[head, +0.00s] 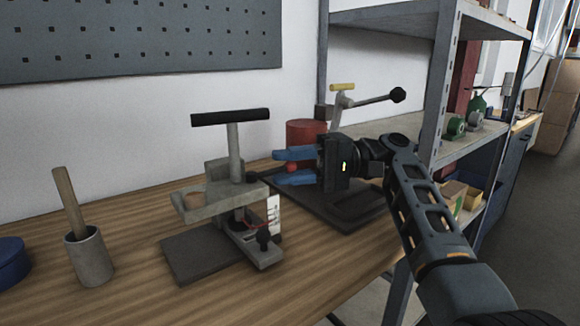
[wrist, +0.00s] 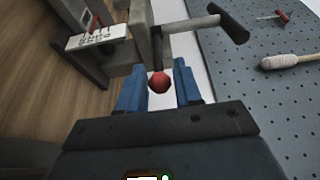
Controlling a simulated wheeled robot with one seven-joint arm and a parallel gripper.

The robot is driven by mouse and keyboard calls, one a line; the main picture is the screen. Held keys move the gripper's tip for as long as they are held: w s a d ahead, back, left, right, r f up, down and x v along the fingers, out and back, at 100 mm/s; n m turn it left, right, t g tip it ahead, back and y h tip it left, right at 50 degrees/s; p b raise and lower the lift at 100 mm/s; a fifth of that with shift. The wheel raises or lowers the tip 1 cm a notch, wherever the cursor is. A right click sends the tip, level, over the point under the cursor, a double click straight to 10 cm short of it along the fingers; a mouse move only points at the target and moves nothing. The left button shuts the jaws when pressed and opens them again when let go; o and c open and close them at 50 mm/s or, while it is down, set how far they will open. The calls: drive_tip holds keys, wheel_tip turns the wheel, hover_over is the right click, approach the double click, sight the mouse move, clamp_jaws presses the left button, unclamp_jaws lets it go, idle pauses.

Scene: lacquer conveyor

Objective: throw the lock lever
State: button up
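A grey metal press-like fixture (head: 222,196) with a black T-handle (head: 230,117) stands on the wooden bench. A short dark lever with a red ball knob (head: 291,168) sticks out from its right side; I take this for the lock lever. In the wrist view the red knob (wrist: 159,82) sits between the blue fingers, with a gap visible on each side. My gripper (head: 280,167) comes in from the right with its fingers pointing left. It is open around the knob and also shows in the wrist view (wrist: 160,66).
A second device with a black-balled lever (head: 372,99) and a red cylinder (head: 306,132) stand behind my gripper. A metal shelf (head: 440,100) is close on the right. A cup with a wooden handle (head: 90,258) and a blue round container (head: 12,262) are left.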

drive_tip(key=shift+o, duration=0.9)
drive_tip(key=v, duration=0.7)
drive_tip(key=shift+w+d, duration=0.1)
drive_tip(key=shift+d, duration=0.3)
